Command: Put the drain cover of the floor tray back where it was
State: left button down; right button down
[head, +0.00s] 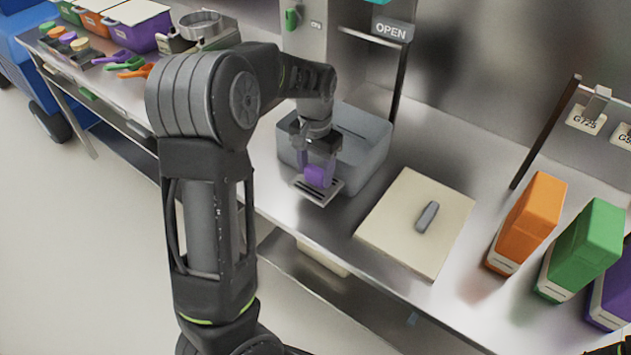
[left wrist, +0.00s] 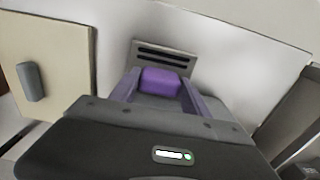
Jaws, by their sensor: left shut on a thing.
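The drain cover (head: 329,192) is a small dark slotted metal plate with a purple grip block (head: 317,175) on it. My left gripper (head: 318,163) is shut on the purple block and holds the cover at the front side of the grey tray (head: 364,172). I cannot tell whether the plate touches the tray or the counter. In the left wrist view the slotted plate (left wrist: 166,59) shows beyond the purple block (left wrist: 160,82), which sits between the fingers. The tray's inside is partly hidden by my arm.
A cream lid (head: 393,218) with a grey handle lies right of the tray. Orange (head: 532,217), green (head: 585,242) and purple boxes stand further right. A post with an OPEN sign (head: 391,29) rises behind the tray. Coloured bins and scoops fill the left end.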

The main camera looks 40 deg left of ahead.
aim_at(316, 183)
pick_arm(q)
jog(key=shift+f, duration=2.2)
jog(key=shift+f, duration=0.1)
jog(key=c, duration=0.5)
grip_release()
jog(key=shift+f, duration=0.1)
notch_tip(316, 183, up, 12)
jog(key=shift+r, duration=0.2)
